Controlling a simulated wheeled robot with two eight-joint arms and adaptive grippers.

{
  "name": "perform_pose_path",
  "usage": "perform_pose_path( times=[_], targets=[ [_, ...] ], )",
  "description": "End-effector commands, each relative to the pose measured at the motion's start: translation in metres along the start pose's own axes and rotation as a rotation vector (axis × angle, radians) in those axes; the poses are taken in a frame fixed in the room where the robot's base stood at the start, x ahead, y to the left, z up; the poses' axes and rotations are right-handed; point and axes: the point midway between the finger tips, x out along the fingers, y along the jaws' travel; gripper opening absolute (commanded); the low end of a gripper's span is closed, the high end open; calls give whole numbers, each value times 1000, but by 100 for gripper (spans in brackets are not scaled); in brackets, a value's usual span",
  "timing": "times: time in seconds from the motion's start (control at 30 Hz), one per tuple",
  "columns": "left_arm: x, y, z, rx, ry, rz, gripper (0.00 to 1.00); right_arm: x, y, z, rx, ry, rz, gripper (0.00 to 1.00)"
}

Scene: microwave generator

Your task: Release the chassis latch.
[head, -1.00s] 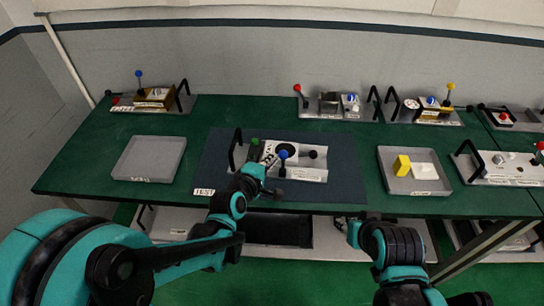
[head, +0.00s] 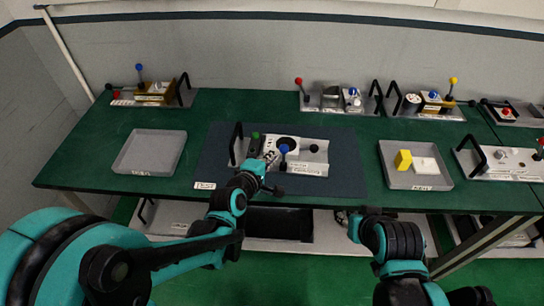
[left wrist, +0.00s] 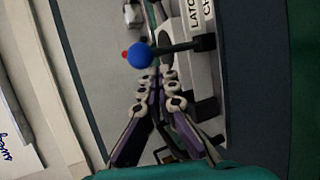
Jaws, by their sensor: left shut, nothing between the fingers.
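The chassis unit (head: 312,169) is a light grey box with a label on its front, standing on the dark mat in the middle of the bench. A blue-ball lever (head: 284,149) rises near its front. My left gripper (head: 270,157) is shut and empty, just left of the blue ball in the head view. In the left wrist view the blue ball (left wrist: 140,55) appears by the closed fingertips (left wrist: 155,72), its dark stem running right to a black mount beside a partly readable "LATCH" label (left wrist: 196,15). Contact cannot be told. My right gripper (head: 352,222) is low at the bench's front edge, mostly hidden.
A grey empty tray (head: 150,153) lies left; a tray (head: 432,184) with yellow and white blocks lies right. Other lever units stand at the back. Bench between the left tray and mat is clear.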

Motion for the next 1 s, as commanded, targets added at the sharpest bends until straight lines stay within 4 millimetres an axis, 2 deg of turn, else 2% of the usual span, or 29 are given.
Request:
perform_pose_path(
  times=[0.63, 1.0],
  targets=[
    [1, 0, 0, 0, 0, 0, 0, 0, 0, 0, 0, 0, 0, 40],
    [15, -2, -4, 0, 0, 0, 0, 8, 0, 6, 0, 0, 0, 40]
  ],
)
